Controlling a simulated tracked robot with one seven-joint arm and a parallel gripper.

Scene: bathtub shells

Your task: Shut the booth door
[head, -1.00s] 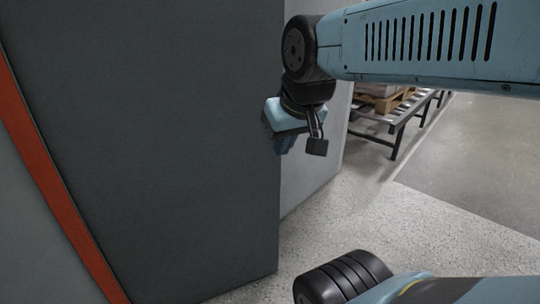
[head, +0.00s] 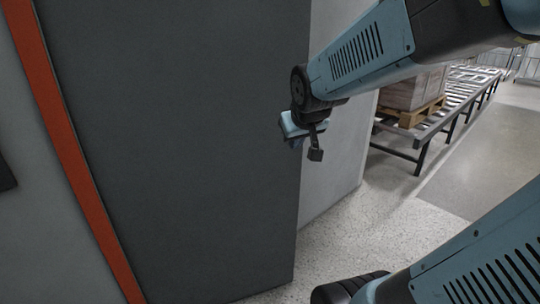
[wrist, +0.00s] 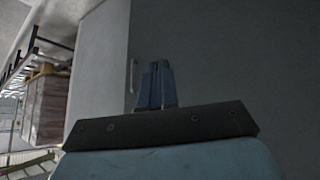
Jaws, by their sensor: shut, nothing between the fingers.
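A tall dark grey panel (head: 180,150), which looks like the booth door, fills the left and middle of the head view. An orange-red strip (head: 65,140) runs down its left side. My gripper (head: 292,143) is in front of the panel's right edge, its blue fingers together and empty. In the wrist view the shut fingers (wrist: 156,84) point at the dark surface (wrist: 230,60). A thin pale handle (wrist: 131,76) shows just left of them, beside the edge with a lighter surface. I cannot tell whether the fingers touch the panel.
A lighter grey wall (head: 335,130) stands right of the panel. Beyond it is a roller conveyor (head: 455,105) with boxes (head: 412,90) on a pallet. Speckled floor (head: 390,225) is open between panel and conveyor. Another grey surface (head: 30,200) lies left of the strip.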

